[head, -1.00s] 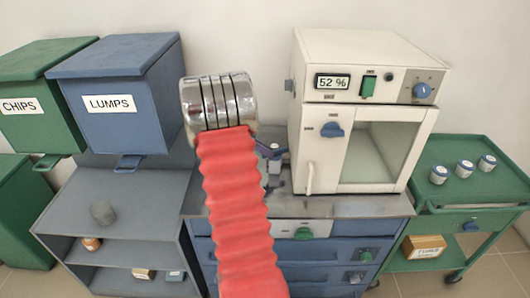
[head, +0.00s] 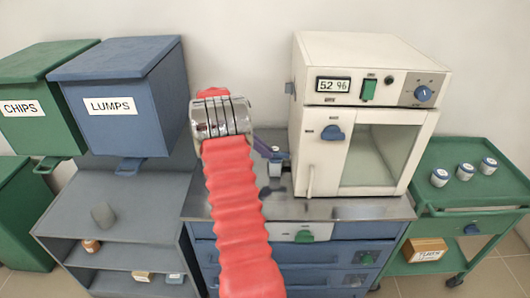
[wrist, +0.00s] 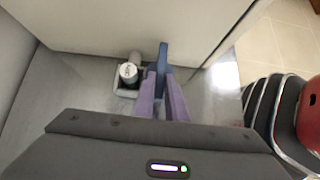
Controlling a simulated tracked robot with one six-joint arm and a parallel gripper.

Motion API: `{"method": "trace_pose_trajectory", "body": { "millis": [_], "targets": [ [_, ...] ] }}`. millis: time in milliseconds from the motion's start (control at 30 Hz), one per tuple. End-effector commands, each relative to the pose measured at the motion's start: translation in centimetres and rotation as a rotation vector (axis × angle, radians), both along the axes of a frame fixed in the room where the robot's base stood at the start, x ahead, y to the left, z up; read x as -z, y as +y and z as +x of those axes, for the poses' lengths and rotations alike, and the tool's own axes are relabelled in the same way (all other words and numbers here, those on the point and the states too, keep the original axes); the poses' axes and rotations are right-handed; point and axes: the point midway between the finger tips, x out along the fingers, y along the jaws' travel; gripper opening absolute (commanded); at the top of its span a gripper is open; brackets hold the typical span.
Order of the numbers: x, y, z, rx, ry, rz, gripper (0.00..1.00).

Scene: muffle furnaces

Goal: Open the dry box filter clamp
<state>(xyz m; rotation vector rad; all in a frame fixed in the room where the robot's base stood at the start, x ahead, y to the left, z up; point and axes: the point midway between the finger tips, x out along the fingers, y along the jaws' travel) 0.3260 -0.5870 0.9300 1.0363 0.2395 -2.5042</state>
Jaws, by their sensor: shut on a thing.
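The white dry box (head: 312,150) stands on the metal bench top, with a blue door knob (head: 333,132) and a glass window. In the wrist view, the blue filter clamp lever (wrist: 163,52) stands out from the side of the box. My gripper (wrist: 161,72) has its purple fingers shut on this lever; it also shows in the head view (head: 275,154) at the left side of the box. A small light-coloured filter cup (wrist: 128,72) with a label sits beside the fingers.
A green cart (head: 500,200) with several small jars stands right. Blue drawers (head: 335,255) are below the bench top. The box wall is close to my gripper.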

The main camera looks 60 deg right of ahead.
Motion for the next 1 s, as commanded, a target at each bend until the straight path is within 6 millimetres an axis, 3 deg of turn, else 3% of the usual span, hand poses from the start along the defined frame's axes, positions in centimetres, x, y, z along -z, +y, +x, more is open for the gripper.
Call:
{"method": "trace_pose_trajectory", "body": {
  "millis": [233,267,533,1000],
  "targets": [
    [0.24,-0.03,-0.58,0.009,0.009,0.004,0.00],
    [0.23,-0.03,-0.58,0.009,0.009,0.004,0.12],
    [0.23,0.01,-0.30,0.004,0.004,0.004,0.30],
    [0.16,0.08,0.01,-0.001,0.001,0.002,0.30]
  ]
}}
